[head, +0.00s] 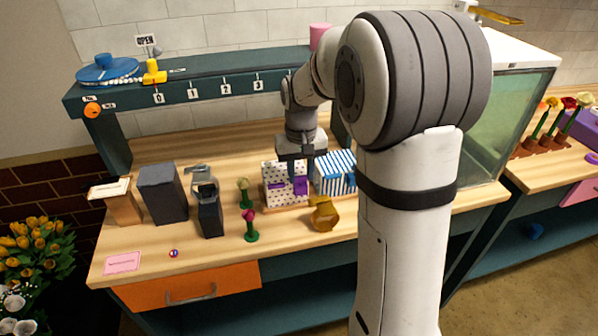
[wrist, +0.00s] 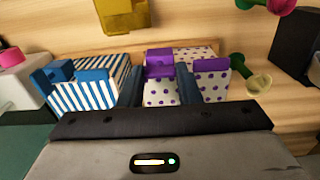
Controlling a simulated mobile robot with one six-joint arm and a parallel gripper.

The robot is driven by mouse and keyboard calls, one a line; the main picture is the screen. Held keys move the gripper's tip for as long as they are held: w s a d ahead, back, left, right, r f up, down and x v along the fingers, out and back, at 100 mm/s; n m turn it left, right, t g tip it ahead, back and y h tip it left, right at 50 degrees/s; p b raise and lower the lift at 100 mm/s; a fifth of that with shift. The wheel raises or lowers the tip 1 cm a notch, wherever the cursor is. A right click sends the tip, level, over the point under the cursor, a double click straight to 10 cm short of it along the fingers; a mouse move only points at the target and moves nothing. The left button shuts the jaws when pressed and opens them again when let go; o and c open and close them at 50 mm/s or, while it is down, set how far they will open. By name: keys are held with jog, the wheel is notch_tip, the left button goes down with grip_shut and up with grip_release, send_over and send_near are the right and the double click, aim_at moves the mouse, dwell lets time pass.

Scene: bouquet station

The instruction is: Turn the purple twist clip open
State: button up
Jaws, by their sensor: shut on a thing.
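A white box with purple dots (head: 270,172) stands on the wooden counter, and it also shows in the wrist view (wrist: 214,88). The purple twist clip (wrist: 159,60) is at the box's top, with a second purple piece (wrist: 212,65) beside it. My gripper (wrist: 160,82) has its two dark blue fingers on either side of the clip and is shut on it. In the head view my gripper (head: 301,160) reaches down to the box from above. The fingers' exact contact is partly hidden.
A blue-striped box (head: 336,172) with blue clips stands close on the right. A gold container (head: 323,213), a pink flower on a green stand (head: 250,226) and dark grey containers (head: 162,193) are nearby. A teal shelf (head: 215,80) runs behind. The front counter is mostly clear.

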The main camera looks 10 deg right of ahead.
dwell(0.3)
jog(key=o, duration=1)
jog(key=shift+r, duration=0.15)
notch_tip(320, 180, up, 8)
jog(key=shift+f, duration=0.2)
jog(key=s+f+t, duration=0.1)
jog(key=s, duration=0.6)
jog(key=s+f+t, duration=0.1)
jog(key=s, duration=0.6)
jog(key=s+f, duration=0.1)
jog(key=s, duration=0.7)
jog(key=shift+s+a+f+t, duration=0.1)
jog(key=shift+a+f+t, duration=0.1)
jog(key=shift+f+t, duration=0.15)
